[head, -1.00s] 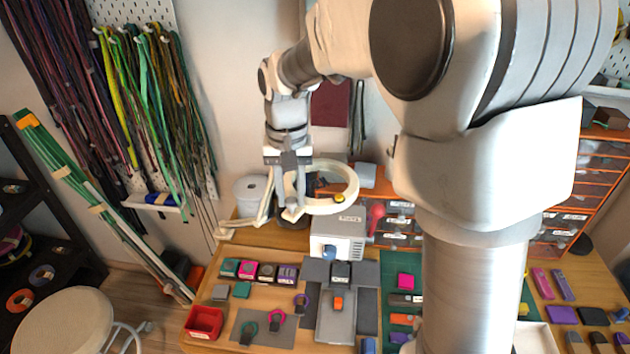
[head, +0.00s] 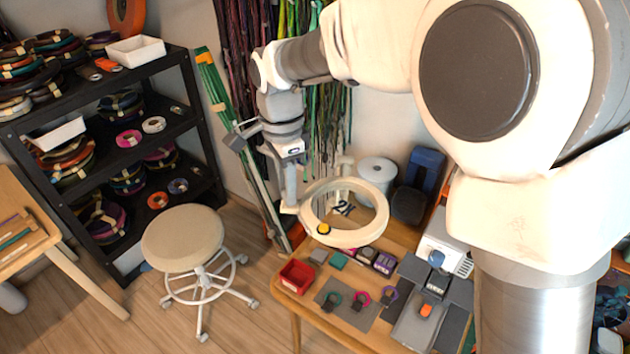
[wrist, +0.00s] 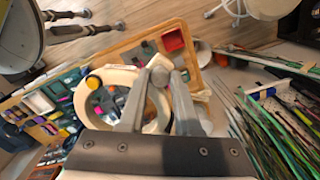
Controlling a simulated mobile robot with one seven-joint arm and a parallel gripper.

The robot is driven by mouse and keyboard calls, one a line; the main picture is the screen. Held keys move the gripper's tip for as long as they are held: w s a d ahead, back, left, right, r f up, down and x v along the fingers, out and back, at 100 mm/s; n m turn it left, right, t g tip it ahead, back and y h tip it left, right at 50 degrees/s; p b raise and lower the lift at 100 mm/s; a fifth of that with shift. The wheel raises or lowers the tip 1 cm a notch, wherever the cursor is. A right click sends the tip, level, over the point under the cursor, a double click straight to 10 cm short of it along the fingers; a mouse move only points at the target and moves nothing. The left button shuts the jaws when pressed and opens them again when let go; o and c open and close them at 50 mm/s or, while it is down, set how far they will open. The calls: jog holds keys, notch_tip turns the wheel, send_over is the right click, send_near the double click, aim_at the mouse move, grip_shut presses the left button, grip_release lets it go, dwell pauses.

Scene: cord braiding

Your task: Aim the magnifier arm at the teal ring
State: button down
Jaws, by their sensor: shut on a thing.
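The magnifier arm ends in a cream ring-shaped head (head: 377,231) with a yellow knob on its rim. The head hangs above the back left of the workbench. My gripper (head: 290,206) is shut on the magnifier arm at the left side of this head. In the wrist view my gripper's fingers (wrist: 160,80) close on a pale piece next to the ring head (wrist: 92,108).
A red tray (head: 297,275) sits at the bench's left corner. A grey device (head: 440,243) stands to the right. A round stool (head: 183,238) and a black shelf (head: 130,150) stand left of the bench. Cords hang on the wall behind my gripper.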

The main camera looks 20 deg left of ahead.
jog(key=shift+w+a, duration=0.1)
jog(key=shift+a, duration=0.55)
jog(key=c, duration=0.6)
grip_release()
jog(key=shift+r, duration=0.1)
notch_tip(320, 180, up, 17)
jog(key=shift+r, duration=0.1)
